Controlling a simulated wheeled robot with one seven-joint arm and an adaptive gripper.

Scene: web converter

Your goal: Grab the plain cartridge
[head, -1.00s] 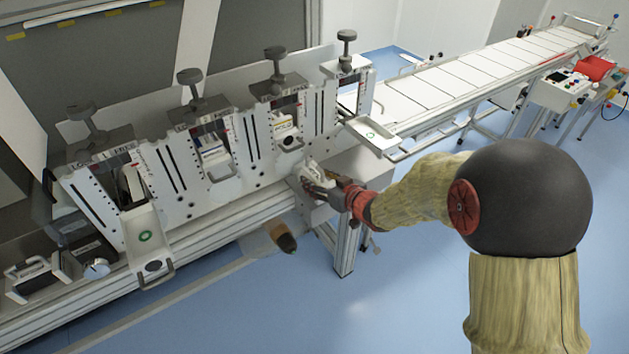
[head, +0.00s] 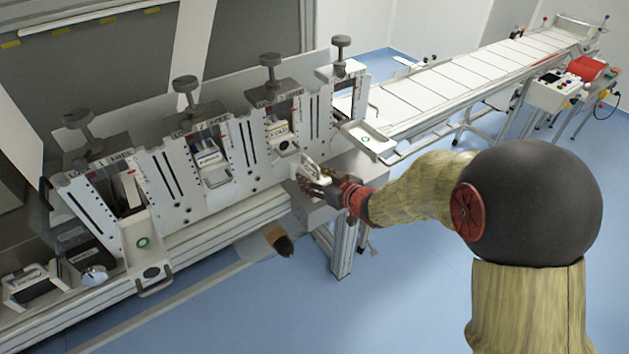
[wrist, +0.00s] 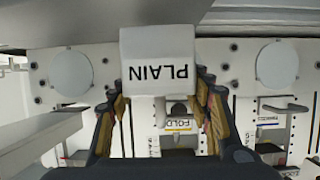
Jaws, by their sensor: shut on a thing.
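The plain cartridge (wrist: 160,65) is a white block whose label PLAIN reads upside down in the wrist view. My gripper (wrist: 160,105) is shut on it, with a finger along each side. In the head view the white cartridge (head: 311,167) sits at the end of my gripper (head: 318,184), in front of the machine's slotted panel, below and right of the third slot. The gripper partly hides its lower part there.
The FOLD cartridge (head: 280,134) sits in the third slot, and another cartridge (head: 207,156) sits in the second. A pulled-out tray (head: 366,138) is at the right slot, and another tray (head: 148,262) is at the left slot. Blue floor (head: 400,290) is clear in front.

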